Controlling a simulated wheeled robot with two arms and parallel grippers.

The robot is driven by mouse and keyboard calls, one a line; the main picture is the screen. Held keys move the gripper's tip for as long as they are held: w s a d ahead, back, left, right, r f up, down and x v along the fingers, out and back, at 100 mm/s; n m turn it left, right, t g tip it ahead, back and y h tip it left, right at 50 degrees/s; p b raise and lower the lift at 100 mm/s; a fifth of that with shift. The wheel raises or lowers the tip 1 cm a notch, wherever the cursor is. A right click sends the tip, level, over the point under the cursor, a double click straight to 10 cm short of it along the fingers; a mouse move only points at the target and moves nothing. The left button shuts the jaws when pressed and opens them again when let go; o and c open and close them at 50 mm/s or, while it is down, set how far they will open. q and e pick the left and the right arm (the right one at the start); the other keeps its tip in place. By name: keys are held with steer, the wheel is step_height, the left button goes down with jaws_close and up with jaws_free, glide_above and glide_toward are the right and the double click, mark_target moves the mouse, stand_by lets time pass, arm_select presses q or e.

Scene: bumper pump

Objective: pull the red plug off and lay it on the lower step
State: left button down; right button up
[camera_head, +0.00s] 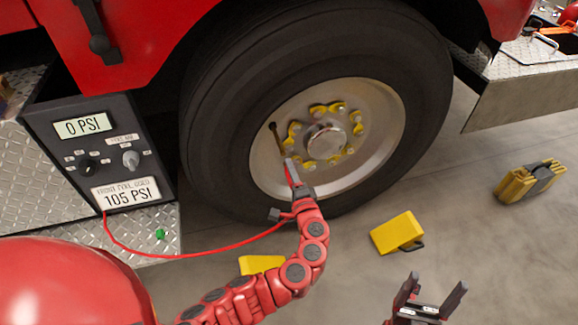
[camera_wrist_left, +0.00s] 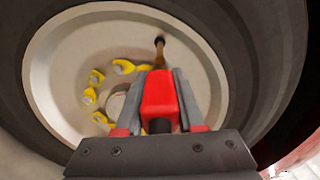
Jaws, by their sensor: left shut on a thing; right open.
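My left gripper (camera_head: 291,172) is in front of the wheel, just below the valve stem (camera_head: 276,138). It is shut on the red plug (camera_wrist_left: 160,95), which sits between its fingers in the left wrist view. The valve stem, also in the left wrist view (camera_wrist_left: 159,52), lines up with the plug's far end; I cannot tell whether they touch. A red hose (camera_head: 190,256) runs from the gauge box to the plug's near side. The lower step (camera_head: 165,218) is diamond plate at the left. My right gripper (camera_head: 433,292) is open and empty, low over the floor.
The gauge box (camera_head: 105,150) stands on the step and reads 0 PSI. A small green cap (camera_head: 160,234) lies on the step's bare part. Yellow chocks (camera_head: 397,232) lie on the floor, one partly behind my left arm. Another yellow item (camera_head: 530,181) lies at right.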

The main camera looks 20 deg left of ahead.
arm_select(q)
steer(key=shift+v, duration=1.25)
